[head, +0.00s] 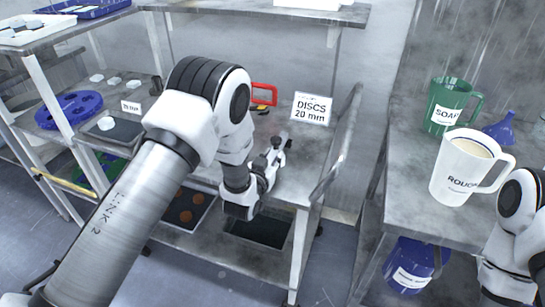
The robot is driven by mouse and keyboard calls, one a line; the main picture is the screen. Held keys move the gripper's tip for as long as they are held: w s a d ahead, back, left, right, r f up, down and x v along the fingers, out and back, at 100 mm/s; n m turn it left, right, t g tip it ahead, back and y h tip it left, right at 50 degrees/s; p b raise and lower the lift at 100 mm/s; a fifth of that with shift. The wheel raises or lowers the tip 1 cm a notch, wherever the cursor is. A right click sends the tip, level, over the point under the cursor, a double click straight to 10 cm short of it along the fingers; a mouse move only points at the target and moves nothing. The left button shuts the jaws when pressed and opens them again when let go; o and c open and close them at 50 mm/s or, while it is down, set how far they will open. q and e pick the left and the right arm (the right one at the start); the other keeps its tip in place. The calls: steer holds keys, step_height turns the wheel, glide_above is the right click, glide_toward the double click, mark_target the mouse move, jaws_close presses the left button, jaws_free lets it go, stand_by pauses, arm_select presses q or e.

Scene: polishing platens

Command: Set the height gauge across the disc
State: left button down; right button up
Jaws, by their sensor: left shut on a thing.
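My left gripper (277,150) is over the right part of the grey bench, near the sign marked "DISCS 20 mm" (311,109). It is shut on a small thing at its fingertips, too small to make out. I cannot clearly pick out the height gauge. A white round piece (106,123) sits on a dark plate (122,131) at the left of the bench; I cannot tell whether it is the disc. My left arm hides the middle of the bench. My right arm shows at the lower right edge, but its gripper is out of view.
A red frame (264,93) stands behind my left arm.

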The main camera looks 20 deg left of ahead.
arm_select(q)
steer(key=shift+f, duration=0.3)
stand_by(0.5)
steer(key=c, duration=0.9)
jaws_free()
steer(key=s+r, duration=0.2)
steer(key=s, duration=1)
steer(key=s+a+f+n+g+y, duration=0.15)
steer(key=s+f+g, duration=0.25)
steer(key=s+f, duration=0.4)
steer(key=s+a+f+g, duration=0.35)
steer(key=s+f, duration=0.25)
steer(key=f, duration=0.4)
steer(key=s+f+g, duration=0.1)
steer(key=s+g, duration=0.2)
steer(key=s, duration=0.2)
steer(key=s+f+g, duration=0.2)
steer(key=s+g, duration=0.1)
steer(key=s, duration=0.3)
steer(key=s+f+g+h, duration=0.1)
steer(key=s+g, duration=0.2)
steer(key=s, duration=0.2)
steer(key=shift+s+d+f+m+p, duration=0.3)
steer(key=shift+s+f+m+p, duration=0.05)
steer(key=shift+f, duration=0.05)
